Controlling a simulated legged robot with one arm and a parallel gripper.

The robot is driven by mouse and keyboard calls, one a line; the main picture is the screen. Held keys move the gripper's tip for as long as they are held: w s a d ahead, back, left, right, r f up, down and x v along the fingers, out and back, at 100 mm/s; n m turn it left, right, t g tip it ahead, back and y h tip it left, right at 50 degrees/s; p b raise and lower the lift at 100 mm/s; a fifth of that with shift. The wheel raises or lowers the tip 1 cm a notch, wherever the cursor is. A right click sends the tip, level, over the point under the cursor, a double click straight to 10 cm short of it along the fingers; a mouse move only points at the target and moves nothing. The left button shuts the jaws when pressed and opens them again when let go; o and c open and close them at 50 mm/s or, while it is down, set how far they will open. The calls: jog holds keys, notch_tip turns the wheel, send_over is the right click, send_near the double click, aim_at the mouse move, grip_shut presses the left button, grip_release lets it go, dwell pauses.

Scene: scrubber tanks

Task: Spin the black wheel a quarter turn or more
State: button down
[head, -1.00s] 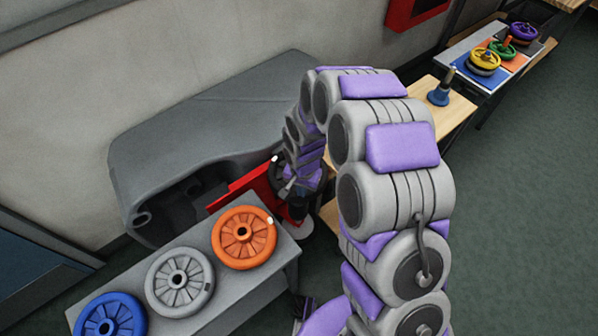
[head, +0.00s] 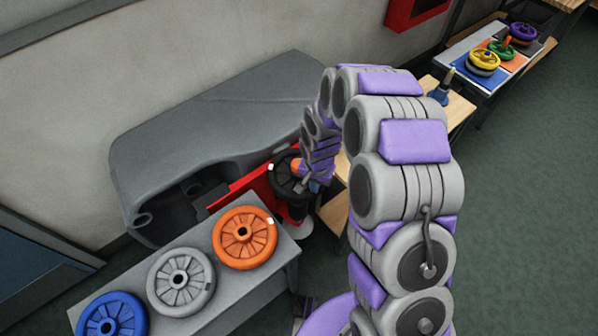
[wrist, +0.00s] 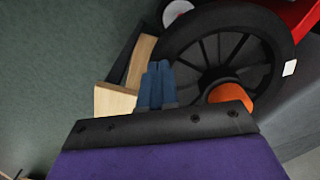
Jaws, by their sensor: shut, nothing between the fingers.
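The black wheel (head: 283,181) is mounted at the red part of the grey machine and is partly hidden by my arm in the head view. In the wrist view the wheel (wrist: 168,38) shows its spokes, an orange hub (wrist: 231,94) and a white mark (wrist: 290,68) on the right of its rim. My gripper (wrist: 158,68) is shut and empty. Its blue fingers overlap the wheel's lower-left rim in the wrist view; I cannot tell whether they touch it. In the head view the fingers are mostly hidden by the wrist.
A grey bench (head: 207,240) at lower left holds orange (head: 262,241), grey (head: 180,308) and blue wheels. The grey machine body (head: 215,120) stands behind, along the wall. A wooden table with a blue-handled object (head: 438,93) is to the right. Open floor lies at right.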

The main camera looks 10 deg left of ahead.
aim_at(287, 193)
jog(key=shift+w+d+f, duration=0.1)
jog(key=shift+w+d, duration=0.55)
jog(key=shift+w, duration=0.2)
jog(key=shift+r+p, duration=1.5)
jog(key=shift+r, duration=2.05)
jog(key=shift+a, duration=0.15)
jog(key=s+a+n+b, duration=0.35)
jog(key=a+n, duration=0.25)
jog(key=a, duration=0.3)
jog(key=shift+s+f+b, duration=0.25)
jog(key=shift+f+b, duration=0.15)
jog(key=shift+f, duration=1.1)
jog(key=shift+s+f+b, duration=0.2)
jog(key=shift+f+b, duration=0.2)
jog(key=shift+f, duration=1.1)
